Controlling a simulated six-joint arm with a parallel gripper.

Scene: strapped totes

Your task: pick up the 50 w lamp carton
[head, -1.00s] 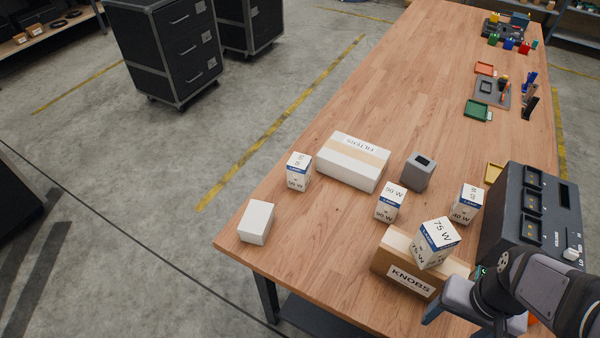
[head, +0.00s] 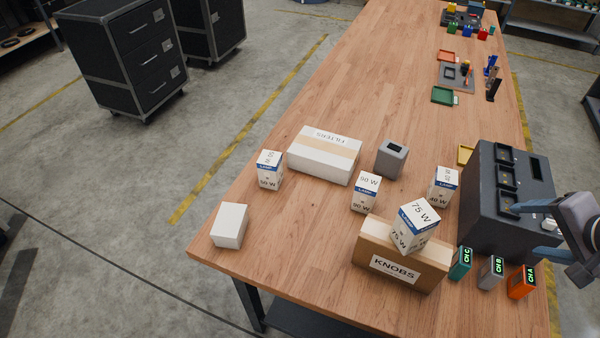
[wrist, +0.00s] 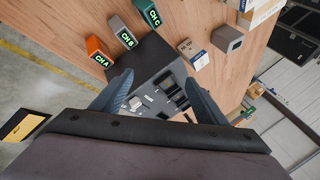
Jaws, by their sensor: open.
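The 50 W lamp carton (head: 269,170) is a small white box with a blue band. It stands upright at the left of the table in the head view, beside the left end of the FILTERS box. Similar lamp cartons stand to its right: a 90 W one (head: 365,192), a 40 W one (head: 440,187) and a 75 W one (head: 414,227) on the KNOBS box. My gripper (head: 523,231) is open and empty at the dark instrument on the right, far from the 50 W carton. In the wrist view its fingers (wrist: 159,77) frame the instrument; I cannot make out the 50 W carton there.
The white FILTERS box (head: 325,155), a plain white box (head: 230,226), a grey box (head: 391,158) and the KNOBS box (head: 400,257) stand around the cartons. The dark instrument (head: 480,210) and several channel modules (head: 490,272) are at right. The far-left tabletop is clear.

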